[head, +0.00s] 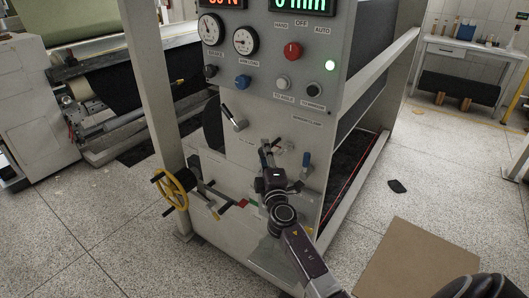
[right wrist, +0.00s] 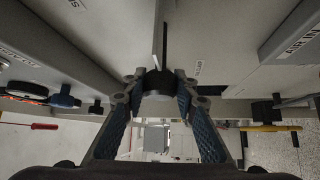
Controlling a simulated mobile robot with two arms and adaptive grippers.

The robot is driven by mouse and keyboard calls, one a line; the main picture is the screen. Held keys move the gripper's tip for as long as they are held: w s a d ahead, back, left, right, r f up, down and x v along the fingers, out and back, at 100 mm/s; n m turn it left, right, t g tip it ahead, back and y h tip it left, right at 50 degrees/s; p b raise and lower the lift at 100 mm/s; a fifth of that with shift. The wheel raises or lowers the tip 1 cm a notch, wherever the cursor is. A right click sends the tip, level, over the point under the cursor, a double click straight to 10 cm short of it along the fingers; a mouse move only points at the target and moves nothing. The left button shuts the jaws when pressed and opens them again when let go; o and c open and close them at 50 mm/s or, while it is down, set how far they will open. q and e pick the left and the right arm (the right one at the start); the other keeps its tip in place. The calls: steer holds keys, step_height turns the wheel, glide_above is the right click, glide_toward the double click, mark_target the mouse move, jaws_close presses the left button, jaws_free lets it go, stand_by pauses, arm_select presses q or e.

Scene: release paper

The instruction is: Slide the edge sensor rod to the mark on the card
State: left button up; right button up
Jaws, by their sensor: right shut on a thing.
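My right gripper (head: 271,150) reaches up to the front of the grey machine cabinet, below its control panel. In the right wrist view my right gripper (right wrist: 159,82) is shut on a dark round knob (right wrist: 158,85) with a paler end face. A thin pale plate stands just beyond the knob. I cannot tell whether this knob belongs to the edge sensor rod. The card and its mark cannot be made out.
The grey cabinet (head: 260,110) carries gauges, a red knob (head: 292,51) and several buttons. A yellow handwheel (head: 172,190) sticks out to the left of my right gripper, and a blue-topped lever (head: 306,160) is close on its right. A brown sheet (head: 403,262) lies on the floor.

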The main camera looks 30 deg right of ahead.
jaws_close()
steer(key=shift+s+a+f, duration=0.15)
steer(key=shift+a, duration=0.35)
steer(key=shift+s+a, duration=0.25)
steer(key=shift+a, duration=0.25)
steer(key=o, duration=1)
jaws_free()
steer(key=v, duration=1.2)
